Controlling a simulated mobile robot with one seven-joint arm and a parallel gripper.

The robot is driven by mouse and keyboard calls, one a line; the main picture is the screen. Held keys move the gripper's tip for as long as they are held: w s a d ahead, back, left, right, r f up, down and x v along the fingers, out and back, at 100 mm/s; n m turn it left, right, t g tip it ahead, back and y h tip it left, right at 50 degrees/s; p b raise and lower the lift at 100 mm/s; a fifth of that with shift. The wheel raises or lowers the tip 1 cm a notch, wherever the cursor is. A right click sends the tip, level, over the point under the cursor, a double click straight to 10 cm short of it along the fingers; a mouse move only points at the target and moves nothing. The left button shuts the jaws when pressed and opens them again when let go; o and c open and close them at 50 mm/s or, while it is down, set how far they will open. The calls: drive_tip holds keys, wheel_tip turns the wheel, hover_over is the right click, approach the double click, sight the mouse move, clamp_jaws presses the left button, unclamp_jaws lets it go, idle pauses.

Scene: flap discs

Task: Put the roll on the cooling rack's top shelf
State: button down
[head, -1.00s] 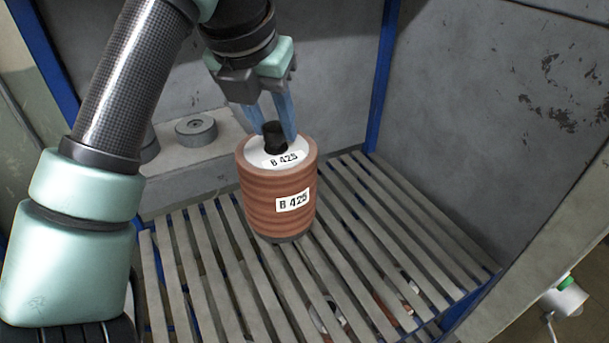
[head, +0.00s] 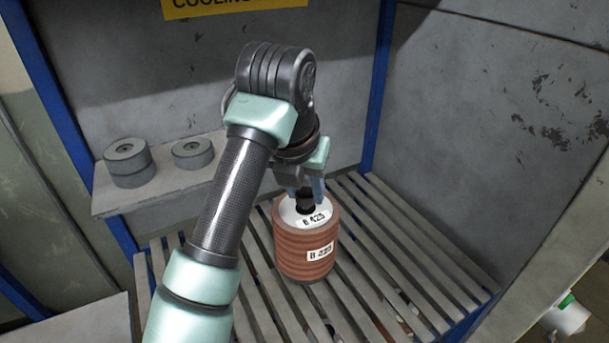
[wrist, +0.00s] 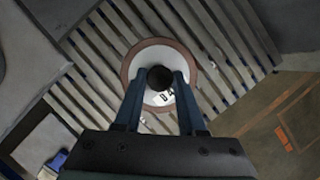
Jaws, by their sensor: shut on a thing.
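The roll (head: 297,258) is a reddish-brown, ridged cylinder with a white top, a dark centre stub and "B 425" labels. It is upright on or just above the slats of the cooling rack's top shelf (head: 440,262); I cannot tell whether its base touches. My gripper (head: 306,196) is above the roll, its blue fingers shut on the dark stub. In the wrist view the fingers (wrist: 160,88) flank the stub, with the roll's white top (wrist: 149,57) around it and the slats below.
A ledge (head: 110,200) at the back left holds grey discs (head: 128,162). Blue posts (head: 378,90) stand at the rack's back corners, before grey walls. A yellow sign (head: 230,6) hangs on the back wall. Slats right of the roll are bare.

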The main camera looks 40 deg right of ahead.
drive_tip(key=shift+f, duration=1.65)
drive_tip(key=c, duration=0.8)
unclamp_jaws()
drive_tip(key=shift+f, duration=0.2)
drive_tip(key=shift+c, duration=0.2)
drive_tip(key=o, duration=0.4)
drive_tip(key=shift+c, duration=0.2)
drive_tip(key=shift+r, duration=0.25)
drive_tip(key=v, duration=1.2)
drive_tip(key=shift+b, duration=0.35)
